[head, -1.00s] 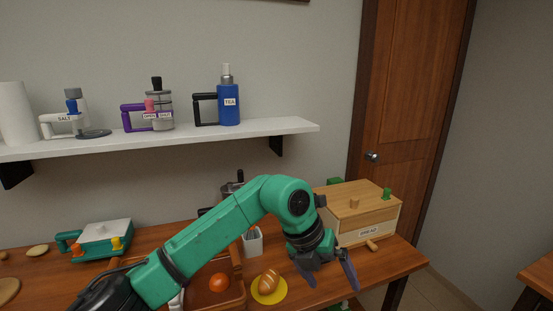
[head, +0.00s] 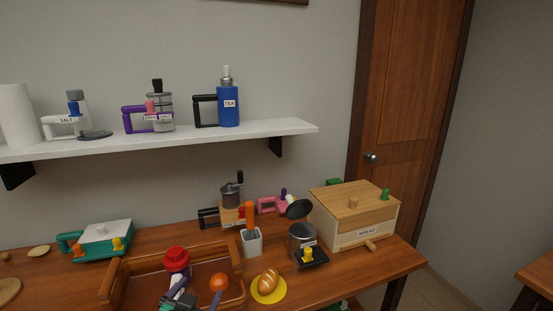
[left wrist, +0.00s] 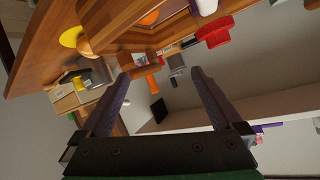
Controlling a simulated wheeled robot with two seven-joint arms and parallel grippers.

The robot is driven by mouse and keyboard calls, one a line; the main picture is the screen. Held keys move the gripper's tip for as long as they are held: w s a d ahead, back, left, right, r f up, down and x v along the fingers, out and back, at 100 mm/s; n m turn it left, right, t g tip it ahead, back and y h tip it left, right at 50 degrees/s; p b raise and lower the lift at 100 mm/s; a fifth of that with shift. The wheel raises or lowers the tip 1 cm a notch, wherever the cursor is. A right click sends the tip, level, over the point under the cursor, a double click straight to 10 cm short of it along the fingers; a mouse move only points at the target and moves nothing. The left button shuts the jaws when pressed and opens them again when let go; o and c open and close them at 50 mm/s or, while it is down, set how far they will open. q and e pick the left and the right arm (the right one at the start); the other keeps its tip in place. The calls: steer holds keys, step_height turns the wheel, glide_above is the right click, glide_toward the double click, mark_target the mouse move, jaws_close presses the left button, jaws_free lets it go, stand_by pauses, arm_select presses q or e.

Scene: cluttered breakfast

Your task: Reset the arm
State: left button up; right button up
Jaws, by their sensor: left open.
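My left gripper (head: 177,292) shows at the bottom of the head view, low over the wooden tray (head: 119,275). In the left wrist view my left gripper (left wrist: 160,75) has its two dark fingers spread wide with nothing between them. The rest of the left arm is mostly below the picture edge. A red-topped container (head: 176,257) stands just behind the gripper, partly hidden by it. My right gripper is in neither view.
An orange round thing (head: 219,282) is in the tray. Bread on a yellow plate (head: 268,297), a grey canister (head: 302,240), a white utensil holder (head: 251,243) and a wooden bread box (head: 337,229) stand to the right. A white shelf (head: 270,127) hangs above.

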arm_select(q)
steer(key=s+a+f+n+g, duration=0.1)
steer(key=s+a+f+g, duration=0.1)
steer(key=s+f+g, duration=0.6)
steer(key=s+a+f+n+g, duration=0.1)
steer(key=s+a+f, duration=0.35)
steer(key=s, duration=0.75)
step_height(320, 180, down, 28)
steer(key=s+d+g+b, duration=0.2)
steer(key=s+b, duration=0.1)
steer(key=s+a+f+g+b, duration=0.1)
steer(key=s+a+f+b, duration=0.1)
steer(key=s+f, duration=1.4)
steer(key=shift+s+a+f+m, duration=0.25)
steer(key=shift+a+m, duration=0.15)
steer(key=shift+a, duration=0.25)
